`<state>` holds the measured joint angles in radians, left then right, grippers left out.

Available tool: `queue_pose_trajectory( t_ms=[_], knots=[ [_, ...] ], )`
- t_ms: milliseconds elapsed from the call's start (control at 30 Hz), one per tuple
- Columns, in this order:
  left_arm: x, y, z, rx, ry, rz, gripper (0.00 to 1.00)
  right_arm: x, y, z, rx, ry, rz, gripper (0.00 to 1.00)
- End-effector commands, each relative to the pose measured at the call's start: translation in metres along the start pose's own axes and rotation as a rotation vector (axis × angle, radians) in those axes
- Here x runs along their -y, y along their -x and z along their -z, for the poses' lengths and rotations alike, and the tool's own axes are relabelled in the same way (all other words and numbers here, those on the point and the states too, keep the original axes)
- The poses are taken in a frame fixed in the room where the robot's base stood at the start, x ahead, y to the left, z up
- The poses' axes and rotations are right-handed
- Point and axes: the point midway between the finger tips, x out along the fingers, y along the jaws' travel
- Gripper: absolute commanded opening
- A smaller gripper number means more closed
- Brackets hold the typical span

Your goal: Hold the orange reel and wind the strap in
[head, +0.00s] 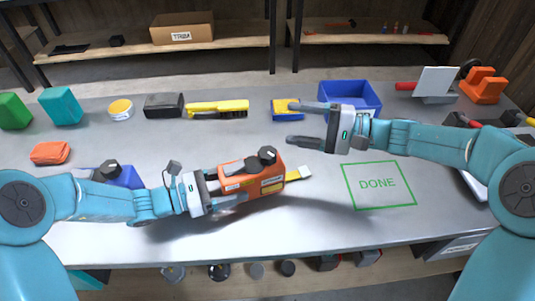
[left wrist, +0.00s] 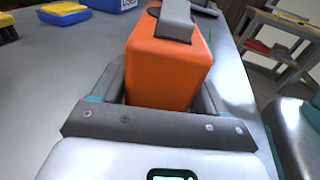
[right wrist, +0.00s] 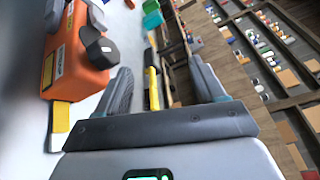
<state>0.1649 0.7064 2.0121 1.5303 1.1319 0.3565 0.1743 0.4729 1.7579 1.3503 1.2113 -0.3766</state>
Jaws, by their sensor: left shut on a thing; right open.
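The orange reel (head: 236,181) is a boxy housing with a dark crank and knob (head: 266,154) on top. It also shows in the left wrist view (left wrist: 165,72) and the right wrist view (right wrist: 75,75). My left gripper (head: 213,186) is shut on the reel's left end, one finger along each side. A short length of yellow strap with a pale end (head: 298,174) sticks out of the reel's right end. My right gripper (head: 297,123) is open and empty, above and to the right of the reel, apart from the crank.
A green DONE outline (head: 378,184) marks bare table to the right. A blue bin (head: 350,94), a blue-and-yellow item (head: 284,111) and a yellow brush (head: 217,108) lie behind.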

Motion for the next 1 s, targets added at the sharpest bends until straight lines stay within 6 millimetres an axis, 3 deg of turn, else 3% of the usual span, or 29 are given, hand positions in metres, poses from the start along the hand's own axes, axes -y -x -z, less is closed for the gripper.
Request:
queue_pose_trajectory(
  t_ms=[300,500,633,767,1000],
  knots=[
    [0.0,0.0,-0.001,0.002,-0.001,0.0,0.44,-0.04,0.024,0.024,0.225,-0.771,-0.141,0.69],
    [0.0,0.0,-0.001,0.002,-0.001,0.0,0.44,-0.06,0.039,0.029,0.285,-1.097,-0.263,0.69],
    [0.0,0.0,-0.001,0.002,-0.001,0.0,0.44,-0.066,0.043,0.029,0.296,-1.193,-0.305,0.69],
    [0.0,0.0,-0.001,0.002,-0.001,0.0,0.44,-0.068,0.034,0.025,0.3,-1.218,-0.317,0.69],
    [0.0,0.0,-0.001,0.002,-0.001,0.0,0.44,-0.072,-0.012,0.005,0.3,-1.216,-0.318,0.69]
  ],
)
